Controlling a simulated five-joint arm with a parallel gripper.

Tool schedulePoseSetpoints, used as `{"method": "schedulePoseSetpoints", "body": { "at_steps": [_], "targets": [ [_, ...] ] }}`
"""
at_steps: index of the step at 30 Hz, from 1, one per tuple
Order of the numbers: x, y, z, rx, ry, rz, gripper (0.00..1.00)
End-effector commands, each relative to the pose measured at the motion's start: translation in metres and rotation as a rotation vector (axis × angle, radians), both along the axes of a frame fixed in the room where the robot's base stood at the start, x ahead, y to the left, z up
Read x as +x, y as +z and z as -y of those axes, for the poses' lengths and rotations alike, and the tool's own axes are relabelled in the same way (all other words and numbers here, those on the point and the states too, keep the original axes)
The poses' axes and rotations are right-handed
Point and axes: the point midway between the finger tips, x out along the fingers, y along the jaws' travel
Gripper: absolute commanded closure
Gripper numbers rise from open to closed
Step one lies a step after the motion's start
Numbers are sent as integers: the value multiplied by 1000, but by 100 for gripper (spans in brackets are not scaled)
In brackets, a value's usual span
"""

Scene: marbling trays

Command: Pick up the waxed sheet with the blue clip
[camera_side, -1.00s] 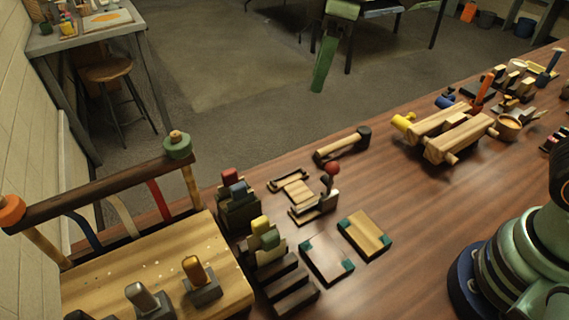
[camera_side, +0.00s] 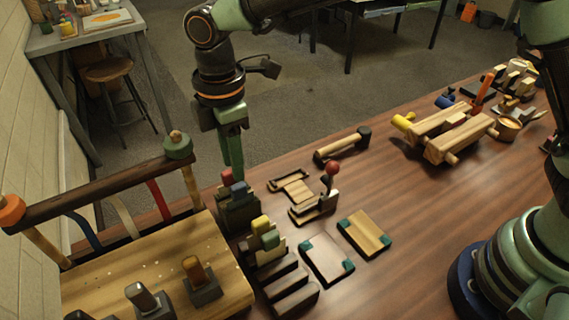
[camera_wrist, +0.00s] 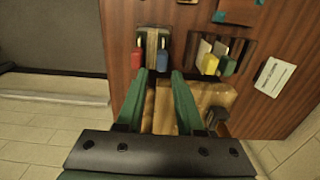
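A blue clip (camera_wrist: 162,58) and a red clip (camera_wrist: 137,60) sit side by side at a dark rack (camera_wrist: 165,32) in the wrist view. In the side view the blue clip (camera_side: 239,188) is on top of the rack (camera_side: 238,216), close to the red clip (camera_side: 227,174). The waxed sheet under the blue clip is too small or hidden to make out. My gripper (camera_side: 233,172) points down above and behind these clips. In the wrist view my gripper (camera_wrist: 160,74) is open, its two green fingers apart, with the clips just past the tips and nothing held.
A second rack (camera_side: 283,272) with a yellow clip (camera_side: 260,223) and a green clip (camera_side: 270,239) stands close by. A wooden bench with a dark rail (camera_side: 100,195) is to the left. A red-knobbed tool (camera_side: 332,170) and a mallet (camera_side: 341,145) lie right.

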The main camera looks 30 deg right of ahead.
Motion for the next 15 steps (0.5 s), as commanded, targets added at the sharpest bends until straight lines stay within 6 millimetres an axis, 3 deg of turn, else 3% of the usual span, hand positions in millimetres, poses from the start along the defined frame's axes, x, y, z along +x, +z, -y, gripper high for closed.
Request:
{"method": "schedulePoseSetpoints", "body": {
  "at_steps": [8,15],
  "targets": [
    [-1,-22,1,-1,-1,-1,64],
    [-4,-55,1,-1,-2,-2,64]
  ]
}}
